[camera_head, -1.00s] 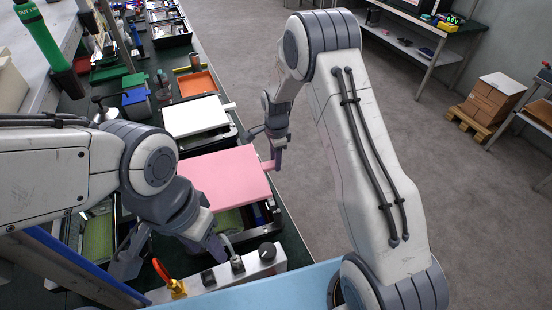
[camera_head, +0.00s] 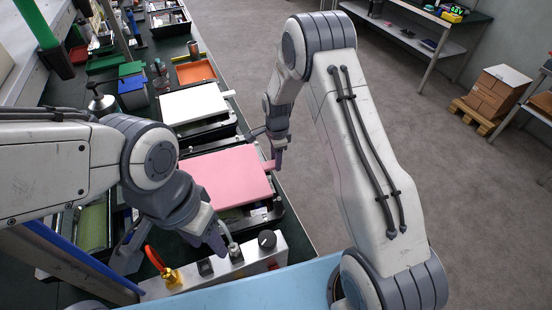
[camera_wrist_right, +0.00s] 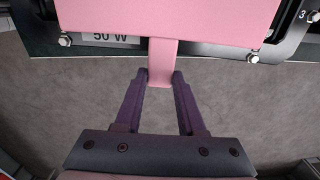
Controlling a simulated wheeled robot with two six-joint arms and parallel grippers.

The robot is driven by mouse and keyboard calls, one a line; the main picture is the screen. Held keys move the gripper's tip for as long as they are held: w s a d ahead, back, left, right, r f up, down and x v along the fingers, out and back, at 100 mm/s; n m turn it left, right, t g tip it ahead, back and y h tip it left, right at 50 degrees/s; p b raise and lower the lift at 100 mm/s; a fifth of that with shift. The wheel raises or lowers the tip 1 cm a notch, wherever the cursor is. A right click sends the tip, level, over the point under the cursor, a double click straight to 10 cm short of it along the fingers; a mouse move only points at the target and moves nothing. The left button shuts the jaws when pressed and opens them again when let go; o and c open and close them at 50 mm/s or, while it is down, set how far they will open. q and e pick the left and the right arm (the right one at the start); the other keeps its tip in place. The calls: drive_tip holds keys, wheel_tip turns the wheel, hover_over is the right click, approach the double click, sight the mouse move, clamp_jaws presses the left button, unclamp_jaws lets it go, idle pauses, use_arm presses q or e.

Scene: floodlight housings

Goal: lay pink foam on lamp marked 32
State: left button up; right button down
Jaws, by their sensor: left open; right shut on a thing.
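The pink foam (camera_head: 228,178) is a flat rectangular slab lying over a dark lamp housing (camera_head: 265,216) on the green bench, covering most of it. My right gripper (camera_head: 277,160) is shut on the foam's narrow tab, which shows between its fingertips in the right wrist view (camera_wrist_right: 161,75). There the housing rim carries a "50 W" label, and a "3" shows partly at the right edge; the full mark cannot be read. My left gripper (camera_head: 172,250) is open and empty, near the bench's front left.
Another housing with a white slab (camera_head: 193,108) stands just behind. A silver control box (camera_head: 220,266) with knobs is close in front. Open floor lies to the right.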

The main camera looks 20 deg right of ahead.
drive_tip(key=shift+c, duration=2.1)
unclamp_jaws()
wheel_tip(320, 180, up, 9)
drive_tip(key=b, duration=0.2)
drive_tip(key=s+a+r+n, duration=0.9)
drive_tip(key=s+a+n, duration=0.1)
drive_tip(key=s, duration=0.3)
drive_tip(key=s+a+r+n+y, duration=0.1)
drive_tip(key=s+r+n, duration=0.1)
drive_tip(key=s+n, duration=1.2)
drive_tip(key=s, duration=0.5)
drive_tip(key=shift+s+n, duration=0.3)
